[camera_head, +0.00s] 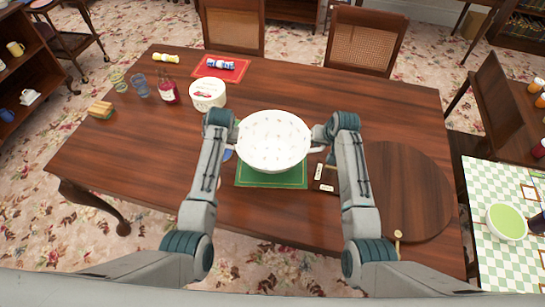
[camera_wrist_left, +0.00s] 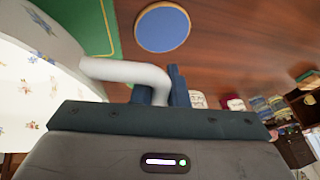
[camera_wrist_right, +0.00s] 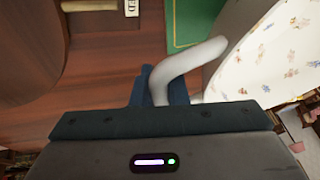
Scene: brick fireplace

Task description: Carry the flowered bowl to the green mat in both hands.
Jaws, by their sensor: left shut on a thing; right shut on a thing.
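The white flowered bowl (camera_head: 273,140) is held level between my two grippers, above the green mat (camera_head: 272,181). The mat shows below the bowl's near side, and the bowl hides the rest of it. My left gripper (camera_wrist_left: 163,88) is shut on the bowl's left handle (camera_wrist_left: 125,70). My right gripper (camera_wrist_right: 160,88) is shut on the other handle (camera_wrist_right: 190,62). In both wrist views the mat's edge lies lower than the handles, so the bowl looks raised; how high is hard to tell.
A blue round coaster (camera_wrist_left: 163,28) lies beside the mat. Dominoes (camera_head: 318,172) and a round wooden board (camera_head: 408,195) lie to the right. A white tub (camera_head: 208,93), a bottle (camera_head: 167,92) and a red mat (camera_head: 221,68) are farther back. The table's left front is clear.

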